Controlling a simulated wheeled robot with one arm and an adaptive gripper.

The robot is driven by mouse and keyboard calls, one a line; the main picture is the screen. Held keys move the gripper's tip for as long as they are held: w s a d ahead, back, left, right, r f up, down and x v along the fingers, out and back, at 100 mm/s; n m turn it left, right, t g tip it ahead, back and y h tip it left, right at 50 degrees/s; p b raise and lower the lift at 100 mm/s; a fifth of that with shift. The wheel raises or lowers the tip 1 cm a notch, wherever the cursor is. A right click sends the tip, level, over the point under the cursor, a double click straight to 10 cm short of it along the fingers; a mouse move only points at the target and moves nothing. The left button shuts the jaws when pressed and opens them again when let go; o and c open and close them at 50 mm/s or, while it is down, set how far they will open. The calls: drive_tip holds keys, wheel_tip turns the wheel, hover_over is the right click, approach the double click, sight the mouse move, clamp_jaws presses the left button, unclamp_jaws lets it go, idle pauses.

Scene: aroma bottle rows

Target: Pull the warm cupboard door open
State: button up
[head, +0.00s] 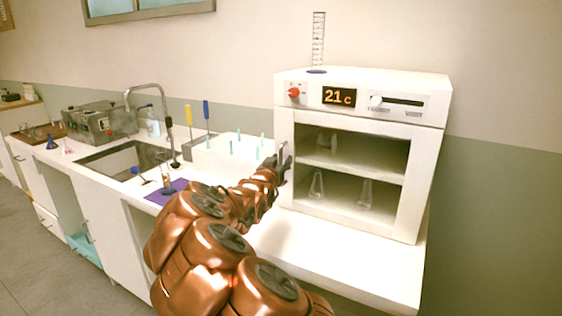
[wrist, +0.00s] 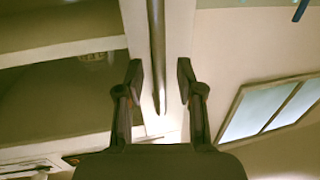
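The warm cupboard (head: 362,97) is a white box with an orange "21 c" display and a red knob. Its door (head: 405,190), with a large window, appears shut. A slim upright handle (head: 281,153) is at the door's left edge. My gripper (head: 281,168) is at this handle. In the wrist view, the handle (wrist: 157,55) is a dark bar running down between the fingers of my gripper (wrist: 160,78). The fingers are apart, with gaps showing on both sides of the bar.
Glass flasks (head: 366,194) stand inside the cupboard. A white rack (head: 235,155) with thin tubes is left of my gripper. The sink (head: 125,160) and a grey metal apparatus (head: 100,122) are further left. The counter (head: 330,250) before the cupboard is clear.

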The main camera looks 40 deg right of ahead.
clamp_jaws()
idle(0.7)
